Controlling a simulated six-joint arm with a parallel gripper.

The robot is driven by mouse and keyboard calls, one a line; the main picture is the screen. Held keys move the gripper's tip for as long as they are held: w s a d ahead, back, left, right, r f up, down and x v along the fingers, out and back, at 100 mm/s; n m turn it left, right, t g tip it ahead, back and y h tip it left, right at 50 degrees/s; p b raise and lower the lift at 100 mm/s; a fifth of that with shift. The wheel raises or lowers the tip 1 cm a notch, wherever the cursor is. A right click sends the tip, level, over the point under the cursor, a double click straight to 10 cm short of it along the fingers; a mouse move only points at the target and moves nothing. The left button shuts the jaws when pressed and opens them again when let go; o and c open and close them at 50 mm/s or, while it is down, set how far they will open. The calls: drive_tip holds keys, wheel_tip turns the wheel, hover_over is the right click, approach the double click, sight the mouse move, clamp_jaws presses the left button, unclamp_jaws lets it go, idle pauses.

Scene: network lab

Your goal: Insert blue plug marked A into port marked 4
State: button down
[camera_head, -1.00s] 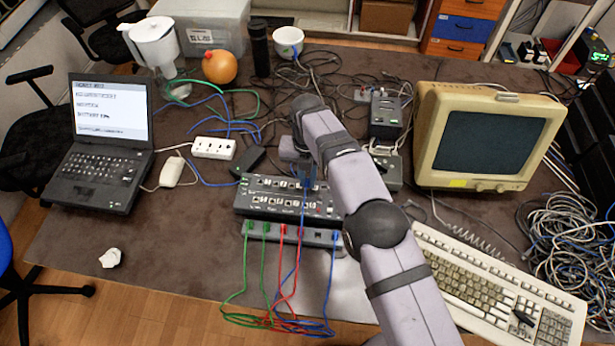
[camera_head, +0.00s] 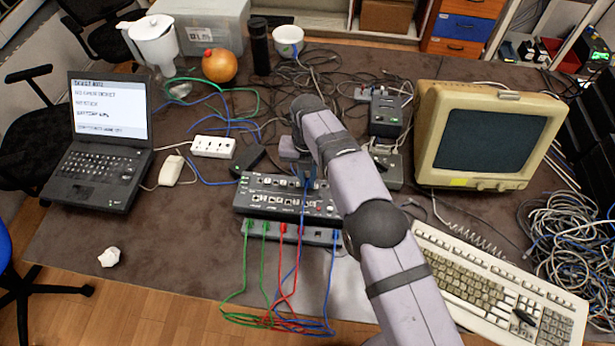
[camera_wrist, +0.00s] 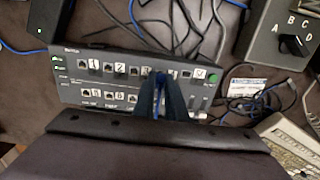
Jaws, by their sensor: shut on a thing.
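My gripper (camera_head: 305,184) is above the black switch box (camera_head: 245,202) in the head view, its fingers pointing down at the port face. It is shut on a blue plug, mostly hidden between the fingers; its blue cable (camera_head: 302,208) hangs toward the front. In the wrist view the fingers (camera_wrist: 160,92) cover part of the switch face (camera_wrist: 75,76), with blue between them. Labels 1, 2 and 3 show in the upper row, left of the fingers. Port 4 is not clearly readable beside the fingers. The plug's letter is not readable. I cannot tell whether the plug touches a port.
A strip (camera_head: 318,237) in front of the switch holds green, red and blue plugs, whose cables loop over the table edge. A keyboard (camera_head: 490,285) and monitor (camera_head: 480,140) are at right. A grey box with a lettered dial (camera_wrist: 268,45) stands beside the switch.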

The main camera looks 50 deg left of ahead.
drive_tip(key=shift+f, duration=0.35)
drive_tip(key=c, duration=1.7)
unclamp_jaws()
drive_tip(key=shift+r+b, duration=0.1)
drive_tip(key=shift+b, duration=0.2)
drive_tip(key=shift+r+b, duration=0.75)
drive_tip(key=shift+r, duration=2.85)
